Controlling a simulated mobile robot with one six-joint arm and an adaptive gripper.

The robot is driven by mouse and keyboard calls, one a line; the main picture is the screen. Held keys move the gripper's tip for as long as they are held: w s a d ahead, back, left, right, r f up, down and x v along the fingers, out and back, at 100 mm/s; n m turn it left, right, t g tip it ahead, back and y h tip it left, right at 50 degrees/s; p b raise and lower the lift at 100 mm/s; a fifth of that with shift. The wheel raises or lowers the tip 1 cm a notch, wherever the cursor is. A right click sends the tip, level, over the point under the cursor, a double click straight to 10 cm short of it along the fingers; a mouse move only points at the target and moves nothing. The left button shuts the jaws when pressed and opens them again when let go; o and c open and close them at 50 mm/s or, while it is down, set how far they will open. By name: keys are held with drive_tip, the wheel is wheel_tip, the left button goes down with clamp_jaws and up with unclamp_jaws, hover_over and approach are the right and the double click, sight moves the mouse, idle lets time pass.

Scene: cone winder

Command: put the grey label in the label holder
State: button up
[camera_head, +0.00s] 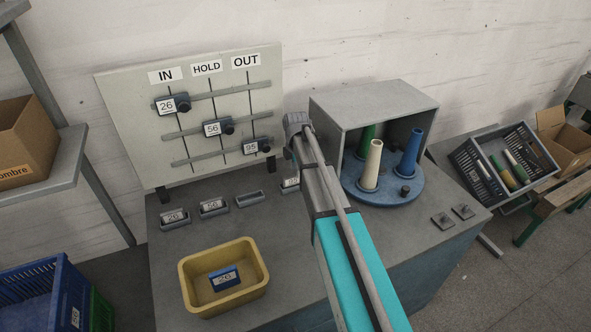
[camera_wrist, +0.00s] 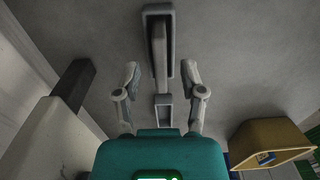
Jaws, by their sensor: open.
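My gripper (camera_wrist: 162,72) is open. In the wrist view its two fingers are apart on either side of a row on the grey tabletop. A dark-edged long piece (camera_wrist: 157,10) with a narrow grey bar in it lies ahead; I cannot tell whether the bar is the grey label. A small grey frame (camera_wrist: 165,98) lies between the fingers, partly hidden by my gripper's body. In the head view an empty label holder (camera_head: 250,198) stands on the table, beside holders reading 56 (camera_head: 213,207) and 26 (camera_head: 175,218). A further numbered piece (camera_head: 290,184) is partly hidden by my arm.
A yellow bin (camera_head: 188,283) holds a blue label reading 26 (camera_head: 225,277). A board (camera_head: 125,140) marked IN, HOLD and OUT carries numbered sliders. Right of my arm, a grey hood (camera_head: 372,98) covers a blue turntable (camera_head: 395,196) with cones. Two small plates lie front right.

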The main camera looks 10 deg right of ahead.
wheel_tip(320, 180, up, 8)
drive_tip(key=p, duration=0.7)
drive_tip(key=shift+f, duration=0.15)
drive_tip(key=shift+s, duration=0.1)
idle(0.5)
drive_tip(key=s+a+m, duration=0.1)
drive_tip(key=s+m, duration=1.9)
drive_tip(key=s, duration=0.4)
drive_tip(key=shift+s+a, duration=0.15)
drive_tip(key=shift+a, duration=0.15)
